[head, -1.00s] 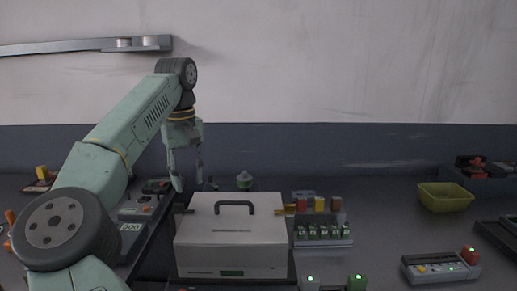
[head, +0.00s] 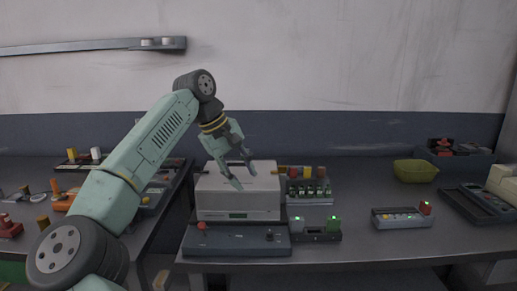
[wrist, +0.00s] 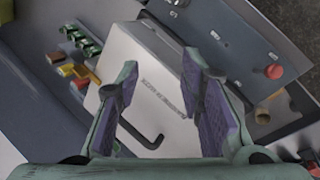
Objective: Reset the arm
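My gripper (head: 243,170) is at the end of my green arm, in front of and above the white box (head: 238,205) in the head view. In the wrist view, the gripper's two purple-padded fingers (wrist: 165,105) are spread wide with nothing between them. The box's white top (wrist: 150,75) lies beneath the fingers, apart from them. The black handle (wrist: 142,137) of the box shows between the fingers in the wrist view.
A rack of small green-topped items (head: 308,190) stands right of the box. A control panel (head: 236,240) lies in front of it. A yellow-green bin (head: 415,171) and a button box (head: 402,217) are further right. The table between them is partly clear.

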